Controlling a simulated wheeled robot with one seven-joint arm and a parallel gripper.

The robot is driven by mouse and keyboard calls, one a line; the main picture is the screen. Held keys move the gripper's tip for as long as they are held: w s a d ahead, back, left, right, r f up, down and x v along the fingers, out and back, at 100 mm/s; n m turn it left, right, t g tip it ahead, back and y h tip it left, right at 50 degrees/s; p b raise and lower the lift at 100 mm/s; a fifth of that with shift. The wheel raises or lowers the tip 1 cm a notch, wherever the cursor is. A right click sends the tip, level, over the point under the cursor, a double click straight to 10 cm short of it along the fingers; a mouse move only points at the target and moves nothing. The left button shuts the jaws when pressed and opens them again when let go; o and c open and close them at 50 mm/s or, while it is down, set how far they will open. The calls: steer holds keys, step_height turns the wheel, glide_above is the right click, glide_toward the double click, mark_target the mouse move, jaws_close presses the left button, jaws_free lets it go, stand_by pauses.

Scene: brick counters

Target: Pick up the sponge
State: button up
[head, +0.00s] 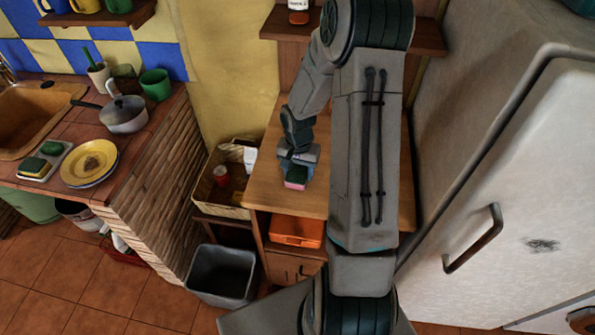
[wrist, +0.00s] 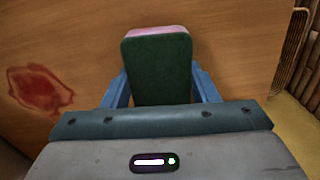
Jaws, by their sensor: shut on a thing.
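A sponge with a dark green face and a pink side (wrist: 157,70) is between the two blue fingers of my gripper (wrist: 160,90) in the wrist view. My gripper is shut on it. In the head view the sponge (head: 297,175) shows at the end of my gripper (head: 296,162), over the wooden counter (head: 262,192). I cannot tell whether the sponge touches the counter or is just above it.
A red stain (wrist: 40,90) marks the wood in the wrist view. A wicker basket (head: 212,190) stands left of the counter, a grey bin (head: 222,275) below. The fridge (head: 510,190) is at right. More sponges lie on a tray (head: 48,160) at far left.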

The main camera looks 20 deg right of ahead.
mark_target(298, 169)
steer(key=shift+r, duration=0.45)
step_height(298, 169, up, 3)
steer(key=shift+r+b, duration=0.1)
steer(key=shift+b, duration=0.4)
steer(key=s+d+r+b, duration=0.1)
steer(key=s+d+r, duration=0.3)
steer(key=d, duration=0.7)
step_height(298, 169, up, 3)
steer(key=shift+f+b, duration=0.1)
steer(key=shift+b, duration=0.3)
steer(key=shift+o, duration=0.5)
